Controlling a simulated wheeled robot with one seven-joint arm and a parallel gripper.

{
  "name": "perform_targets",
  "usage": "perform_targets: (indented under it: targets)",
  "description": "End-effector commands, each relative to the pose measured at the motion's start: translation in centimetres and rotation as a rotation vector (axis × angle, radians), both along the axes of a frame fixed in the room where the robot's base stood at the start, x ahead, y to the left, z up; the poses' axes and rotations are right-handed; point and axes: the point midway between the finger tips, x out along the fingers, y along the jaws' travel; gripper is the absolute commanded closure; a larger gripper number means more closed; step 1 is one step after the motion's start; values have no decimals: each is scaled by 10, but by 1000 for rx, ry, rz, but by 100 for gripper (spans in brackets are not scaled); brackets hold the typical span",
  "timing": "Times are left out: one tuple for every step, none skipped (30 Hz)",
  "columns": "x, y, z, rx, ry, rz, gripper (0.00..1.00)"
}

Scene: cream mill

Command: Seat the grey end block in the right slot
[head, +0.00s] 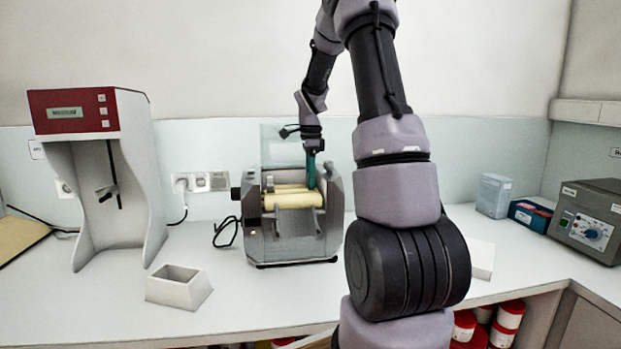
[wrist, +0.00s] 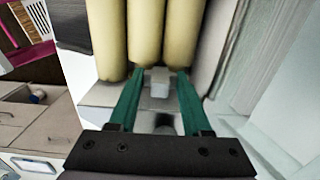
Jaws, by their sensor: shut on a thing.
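The cream mill (head: 290,240) stands on the bench, with pale yellow rollers (head: 300,200) between its grey side walls. My gripper (head: 312,186) points down at the right end of the rollers, close to the right wall. In the wrist view, its green fingers (wrist: 160,74) are shut on a small light grey end block (wrist: 160,84), beside the rollers (wrist: 145,40). The held block is hidden by the fingers in the head view. Another grey block (head: 269,197) sits at the left end of the rollers. The right slot, and whether the held block is in it, cannot be made out.
A red and grey instrument (head: 95,115) stands at the left, with a hollow white block (head: 179,287) in front of it. The front bench is mostly clear.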

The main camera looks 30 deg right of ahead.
Motion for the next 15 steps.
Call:
perform_targets:
  targets:
    - [-3, 0, -7, 2, 14, 0, 100]
    - [-4, 0, -7, 2, 15, 0, 100]
    - [-4, 0, -7, 3, 16, 0, 100]
    - [-4, 0, -7, 3, 16, 0, 44]
    - [-4, 0, -8, 3, 17, 0, 32]
    - [-4, 0, -8, 3, 17, -1, 17]
    - [-4, 0, -8, 3, 18, -1, 16]
    - [-4, 0, -8, 3, 18, -1, 16]
    - [-4, 0, -8, 3, 19, -1, 16]
    - [-4, 0, -8, 3, 19, -1, 16]
    - [-4, 0, -8, 3, 19, -1, 16]
    - [-5, 0, -8, 3, 19, -1, 16]
    - [-5, 0, -8, 3, 19, -1, 16]
    - [-5, 0, -8, 4, 20, -1, 16]
    - [-5, 0, -8, 4, 20, -1, 16]
